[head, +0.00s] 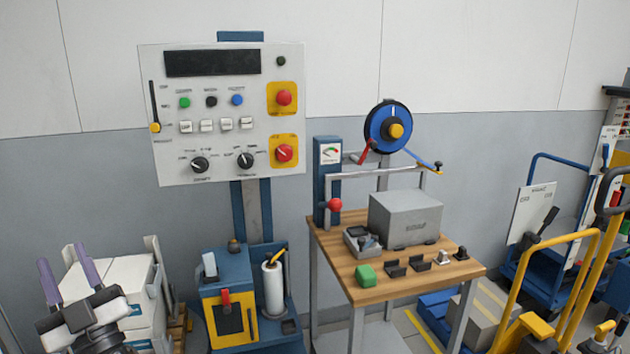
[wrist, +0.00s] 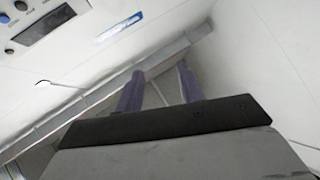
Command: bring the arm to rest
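In the wrist view the fingers (wrist: 160,90) also show apart, with an empty gap. The dark wrist body hides the lower part of that view.
A control panel (head: 225,150) with buttons and knobs stands on a blue post. A blue and yellow cabinet (head: 228,300) is below it. A wooden workbench (head: 385,290) holds a grey box (head: 405,218) and a green block (head: 366,276).

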